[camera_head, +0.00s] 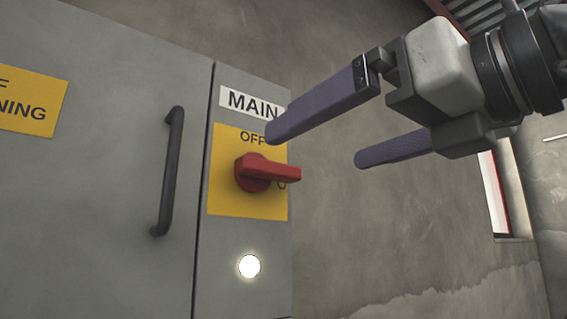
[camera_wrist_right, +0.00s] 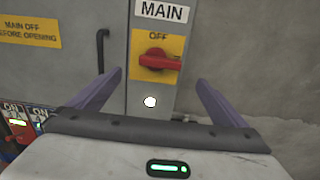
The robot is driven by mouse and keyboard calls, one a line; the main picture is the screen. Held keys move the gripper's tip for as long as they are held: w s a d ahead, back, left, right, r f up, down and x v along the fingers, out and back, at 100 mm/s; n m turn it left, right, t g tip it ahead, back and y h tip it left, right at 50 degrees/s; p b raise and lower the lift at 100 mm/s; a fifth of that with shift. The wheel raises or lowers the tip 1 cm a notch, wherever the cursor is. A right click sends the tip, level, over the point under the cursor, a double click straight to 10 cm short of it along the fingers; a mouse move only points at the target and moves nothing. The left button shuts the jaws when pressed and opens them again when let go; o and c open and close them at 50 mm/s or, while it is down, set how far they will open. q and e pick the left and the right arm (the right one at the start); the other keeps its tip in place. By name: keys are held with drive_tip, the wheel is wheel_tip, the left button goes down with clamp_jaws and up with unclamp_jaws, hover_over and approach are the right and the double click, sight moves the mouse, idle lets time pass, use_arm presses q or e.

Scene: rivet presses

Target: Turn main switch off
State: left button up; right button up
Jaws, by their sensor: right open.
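The main switch is a red rotary handle (camera_head: 268,172) on a yellow plate (camera_head: 245,208) marked OFF at its top, below a MAIN label (camera_head: 240,99). The handle lies about horizontal, its grip pointing right. It also shows in the right wrist view (camera_wrist_right: 158,60). My right gripper (camera_head: 315,145) is open and empty, its two purple fingers spread wide. In the head view one fingertip is just above the handle and the other is to its right; neither visibly touches it. In the right wrist view the handle shows beyond and between the fingers (camera_wrist_right: 153,88). My left gripper is not seen.
A round white lamp (camera_head: 249,266) glows below the switch. A dark vertical door handle (camera_head: 169,172) stands on the grey cabinet (camera_head: 110,110) to the left. Panels with ON labels (camera_wrist_right: 22,120) show at the lower left of the wrist view.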

sight(275, 169)
drive_tip(key=p+x, duration=0.3)
drive_tip(key=x, duration=0.6)
drive_tip(key=shift+w+r, duration=0.1)
drive_tip(key=shift+w+a, duration=0.3)
drive_tip(key=shift+w, duration=0.05)
drive_tip(key=shift+c, duration=0.2)
drive_tip(key=c, duration=1)
